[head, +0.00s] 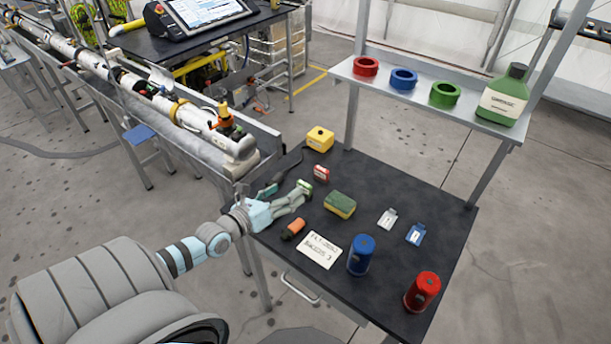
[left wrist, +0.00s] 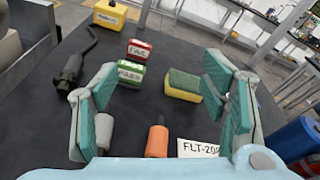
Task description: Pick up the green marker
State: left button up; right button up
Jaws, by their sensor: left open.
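My left gripper (head: 299,197) is open over the dark table, its fingers spread and empty; its fingers also show in the left wrist view (left wrist: 160,88). I cannot single out a marker for certain. A small green block with a white label (head: 305,187) lies by the fingertips; it also shows in the left wrist view (left wrist: 131,74), beyond the left finger, partly hidden by it. An orange cylinder with a dark end (head: 295,227) lies nearer; it also shows between the fingers (left wrist: 156,142). A grey cylinder (left wrist: 103,131) lies beside the left finger. My right gripper is not in view.
A red block (head: 321,172), a yellow box (head: 320,138) and a dark tool (left wrist: 75,66) lie farther back. A green-and-yellow sponge (head: 340,205) and a white card (head: 319,250) are close right. Blue (head: 361,254) and red (head: 422,291) canisters stand nearer the right edge.

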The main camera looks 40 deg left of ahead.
aim_at(304, 183)
pick_arm(q)
jog(key=a+f+m+g, duration=0.1)
jog(key=a, duration=0.1)
jog(key=a+f+m+g, duration=0.1)
jog(key=f+m, duration=0.1)
jog(key=shift+s+a+f, duration=0.2)
jog(key=shift+a, duration=0.15)
jog(key=shift+w+a+f+y, duration=0.15)
jog(key=shift+w+f+y, duration=0.05)
jog(key=shift+f+y, duration=0.1)
jog(key=shift+m, duration=0.3)
jog(key=b+x, duration=0.3)
jog(key=x, duration=0.1)
jog(key=d+b+x, duration=0.1)
jog(key=b+x, duration=0.1)
jog(key=x, duration=0.2)
jog(key=b+x, duration=0.3)
jog(key=x, duration=0.1)
jog(key=shift+w+d+f+b, duration=0.15)
jog(key=shift+w+f+b, duration=0.1)
jog(key=shift+f+b, duration=0.15)
jog(key=shift+w+f, duration=0.1)
jog(key=shift+w, duration=0.35)
jog(key=c, duration=1.2)
